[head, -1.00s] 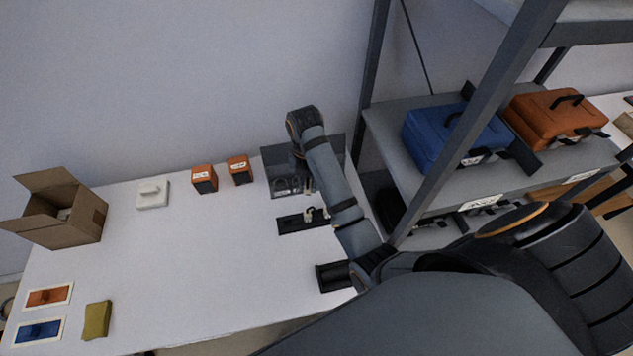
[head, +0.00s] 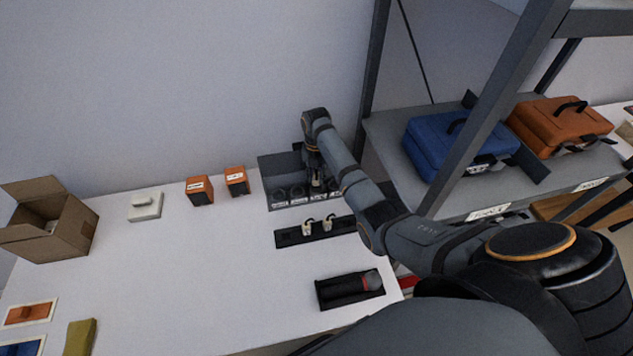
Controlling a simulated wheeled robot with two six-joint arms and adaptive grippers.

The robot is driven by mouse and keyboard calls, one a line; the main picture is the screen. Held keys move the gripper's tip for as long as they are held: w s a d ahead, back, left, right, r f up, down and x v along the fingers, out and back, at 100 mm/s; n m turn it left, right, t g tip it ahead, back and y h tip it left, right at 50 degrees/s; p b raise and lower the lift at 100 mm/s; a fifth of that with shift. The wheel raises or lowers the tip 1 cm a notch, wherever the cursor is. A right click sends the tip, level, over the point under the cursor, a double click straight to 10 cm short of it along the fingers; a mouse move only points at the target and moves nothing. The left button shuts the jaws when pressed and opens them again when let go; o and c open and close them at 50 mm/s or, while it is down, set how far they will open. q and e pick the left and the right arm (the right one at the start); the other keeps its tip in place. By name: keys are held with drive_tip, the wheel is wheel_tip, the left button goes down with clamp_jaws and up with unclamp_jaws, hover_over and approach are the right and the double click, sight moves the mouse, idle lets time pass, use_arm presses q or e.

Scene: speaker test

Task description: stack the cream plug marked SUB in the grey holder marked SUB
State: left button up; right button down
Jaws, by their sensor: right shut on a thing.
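My right gripper (head: 316,180) is over the right part of a grey panel (head: 268,172) at the back of the table. It is shut on a small cream plug (head: 317,184), mostly hidden by the fingers. Dark round holders (head: 280,193) stand in a row along the panel, with small white labels in front that are too small to read. I cannot tell which is marked SUB, or whether the held plug touches a holder. Two more cream plugs, a left one (head: 308,227) and a right one (head: 328,223), stand in a black strip (head: 290,238). My left gripper is not in view.
A black tray (head: 322,297) holds a dark cylinder with a red band (head: 350,284). Two orange boxes (head: 200,191) (head: 237,181), a white block (head: 145,206) and an open carton (head: 48,225) stand left. A shelf (head: 400,165) with cases is right. The table's middle is clear.

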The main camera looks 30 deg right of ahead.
sight(317, 182)
drive_tip(key=shift+w+d+f, duration=0.15)
drive_tip(key=shift+f, duration=1.6)
drive_tip(key=shift+f, duration=0.15)
drive_tip(key=shift+f, duration=0.1)
drive_tip(key=c, duration=1.2)
unclamp_jaws()
wheel_tip(317, 182, up, 13)
drive_tip(key=shift+f, duration=0.2)
drive_tip(key=shift+f, duration=0.1)
